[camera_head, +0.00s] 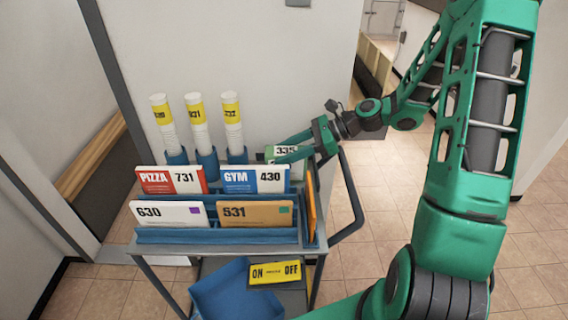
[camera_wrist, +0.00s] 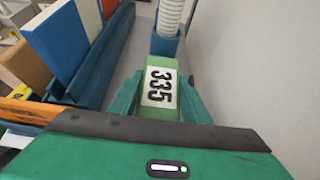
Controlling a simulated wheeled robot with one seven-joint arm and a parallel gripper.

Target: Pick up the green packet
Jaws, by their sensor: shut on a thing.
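The green packet (camera_wrist: 160,68) has a white label reading 335. In the wrist view it sits between the two green fingers of my gripper (camera_wrist: 158,100), which are shut on it. In the head view the packet (camera_head: 284,149) shows partly at the back right of the cart, behind the blue and white GYM 430 mailer. My gripper (camera_head: 300,155) reaches it from the right and covers part of it. Its lower part is hidden, so I cannot tell whether it touches the cart.
The cart (camera_head: 230,246) holds a red PIZZA 731 mailer (camera_head: 171,180), the GYM 430 mailer (camera_head: 255,180), a white 630 mailer (camera_head: 168,213) and a brown 531 mailer (camera_head: 256,213). Several white tubes (camera_head: 232,130) stand in blue holders behind. A black handle (camera_head: 354,200) curves out on the right.

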